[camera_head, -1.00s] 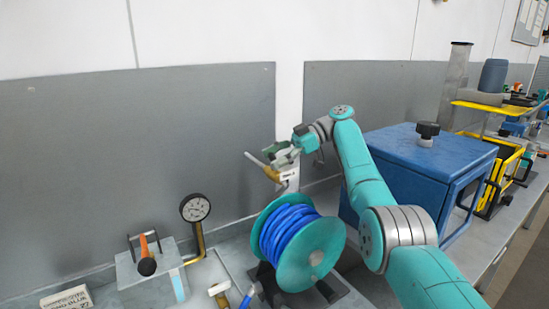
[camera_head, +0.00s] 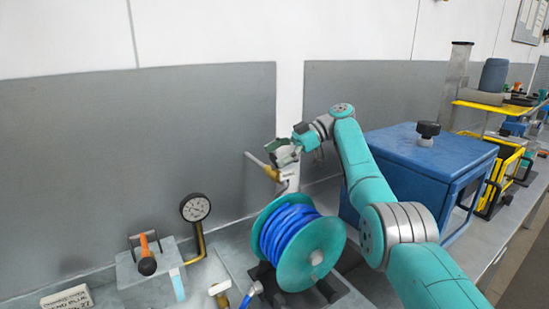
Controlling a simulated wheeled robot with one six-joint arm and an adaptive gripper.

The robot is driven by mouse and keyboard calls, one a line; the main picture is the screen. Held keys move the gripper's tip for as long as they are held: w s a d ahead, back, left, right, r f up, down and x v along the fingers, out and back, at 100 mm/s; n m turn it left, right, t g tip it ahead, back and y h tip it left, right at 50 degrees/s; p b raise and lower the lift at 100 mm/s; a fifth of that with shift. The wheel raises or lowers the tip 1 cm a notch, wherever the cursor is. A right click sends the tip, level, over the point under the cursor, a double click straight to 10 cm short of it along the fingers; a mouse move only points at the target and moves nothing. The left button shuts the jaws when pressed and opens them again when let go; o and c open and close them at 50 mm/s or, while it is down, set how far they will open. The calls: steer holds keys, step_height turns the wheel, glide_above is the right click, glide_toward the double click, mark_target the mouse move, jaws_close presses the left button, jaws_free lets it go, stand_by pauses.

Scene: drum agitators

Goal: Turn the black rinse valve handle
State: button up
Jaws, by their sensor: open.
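A brass valve (camera_head: 271,174) sits on a pale wall post behind the hose reel, with a thin light-coloured lever (camera_head: 254,160) pointing up and left. My gripper (camera_head: 282,157) is open right at this valve, just above and right of the brass body. I cannot tell whether it touches the valve. No black handle shows clearly there; the gripper may hide part of it.
A teal reel of blue hose (camera_head: 290,237) stands below my gripper. A blue box (camera_head: 425,150) with a black knob on top stands to the right of my arm. A pressure gauge (camera_head: 195,208) and a small labelled block (camera_head: 67,299) are at the left. The grey wall panel is clear.

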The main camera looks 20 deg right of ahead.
mark_target(274, 156)
step_height(274, 156, up, 10)
steer(key=shift+f, duration=0.25)
stand_by(0.5)
